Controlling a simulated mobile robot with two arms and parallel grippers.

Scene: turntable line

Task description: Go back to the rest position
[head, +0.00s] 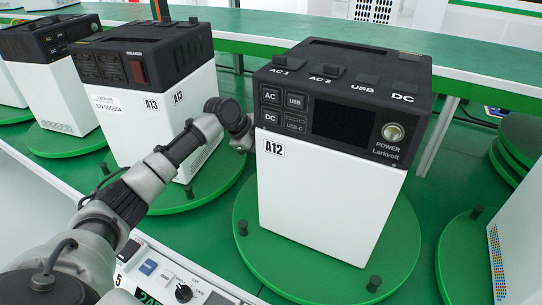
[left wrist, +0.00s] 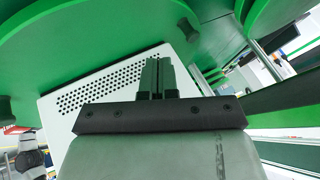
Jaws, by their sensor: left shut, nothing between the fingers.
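My left arm reaches in from the lower left in the head view and ends at the left side of the white power unit labelled A12 (head: 325,205). Its fingers are not clearly seen there. In the left wrist view my left gripper (left wrist: 157,66) has its two dark fingers together, with nothing between them. A white panel with a grid of vent holes (left wrist: 90,98) lies behind the fingers; I cannot tell whether they touch it. My right gripper is in neither view.
Unit A12 stands upright on a green turntable (head: 395,255). Unit A13 (head: 145,110) stands on another turntable to the left, behind my arm. A control panel with buttons (head: 165,275) is at the lower left. Another white unit (head: 520,245) is at the right edge.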

